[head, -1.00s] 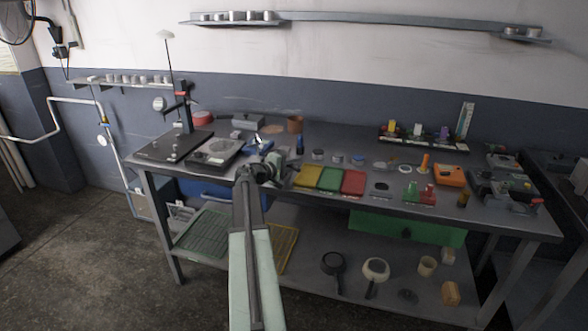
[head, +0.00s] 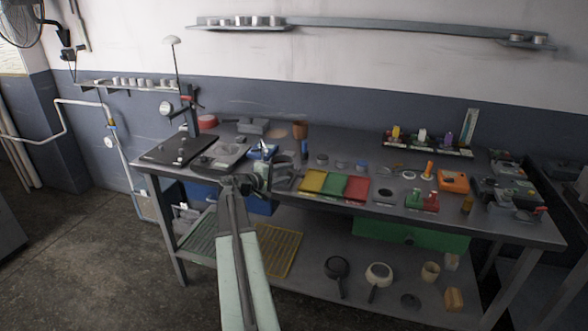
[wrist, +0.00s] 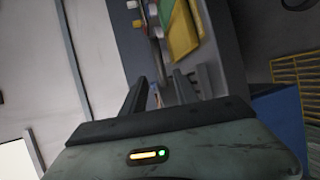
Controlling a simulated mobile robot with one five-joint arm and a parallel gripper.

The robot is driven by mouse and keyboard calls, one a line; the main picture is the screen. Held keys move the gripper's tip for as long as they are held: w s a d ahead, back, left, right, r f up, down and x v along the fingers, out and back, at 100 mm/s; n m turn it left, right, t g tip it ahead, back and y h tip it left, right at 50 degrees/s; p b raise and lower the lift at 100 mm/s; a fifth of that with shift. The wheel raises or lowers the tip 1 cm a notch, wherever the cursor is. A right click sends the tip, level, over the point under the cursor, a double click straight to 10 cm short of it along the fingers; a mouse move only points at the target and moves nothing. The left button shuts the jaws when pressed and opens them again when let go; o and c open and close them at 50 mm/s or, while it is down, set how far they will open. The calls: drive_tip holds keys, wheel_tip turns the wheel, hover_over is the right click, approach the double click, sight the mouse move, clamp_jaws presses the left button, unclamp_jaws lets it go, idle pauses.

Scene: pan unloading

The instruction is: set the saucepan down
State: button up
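Two small handled pans sit on the lower shelf: a dark one (head: 337,267) and a cream-rimmed one (head: 379,272). I cannot tell which is the saucepan. My gripper (head: 290,179) is at the bench's front edge, left of the coloured mats, well above and to the left of both pans. In the wrist view, the two dark fingers of my gripper (wrist: 160,92) stand apart with a gap between them. No pan shows between them. Neither pan can be made out in the wrist view.
The bench top holds a hotplate-like device (head: 221,154), a black panel (head: 178,149), yellow, green and red mats (head: 334,186) and small tools. Below are a yellow grid rack (head: 279,250), a green rack (head: 207,234) and a green drawer (head: 412,232).

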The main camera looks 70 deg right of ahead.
drive_tip(key=v, duration=0.3)
drive_tip(key=shift+w+a+r, duration=0.1)
drive_tip(key=shift+a, duration=0.25)
drive_tip(key=shift+w, duration=0.1)
drive_tip(key=w+a+f+t+y, duration=0.2)
drive_tip(key=w+a+f, duration=0.2)
drive_tip(key=w+a, duration=0.4)
drive_tip(key=w+a+f+t+y, duration=0.15)
drive_tip(key=w+a+f, duration=0.35)
drive_tip(key=a, duration=0.6)
drive_tip(key=w+a+f+t+y, duration=0.2)
drive_tip(key=w+a+f+y, duration=0.15)
drive_tip(key=w+a, duration=0.45)
drive_tip(key=a+f+n+y, duration=0.1)
drive_tip(key=a+f+y, duration=0.1)
drive_tip(key=a, duration=1.2)
drive_tip(key=a+f+n+y, duration=0.1)
drive_tip(key=a+f+y, duration=0.1)
drive_tip(key=a, duration=1.2)
drive_tip(key=a+f+n+y, duration=0.2)
drive_tip(key=a+y, duration=0.1)
drive_tip(key=a, duration=1.1)
drive_tip(key=shift+w+a+f, duration=0.2)
drive_tip(key=shift+w+f, duration=0.05)
drive_tip(key=shift+w, duration=0.2)
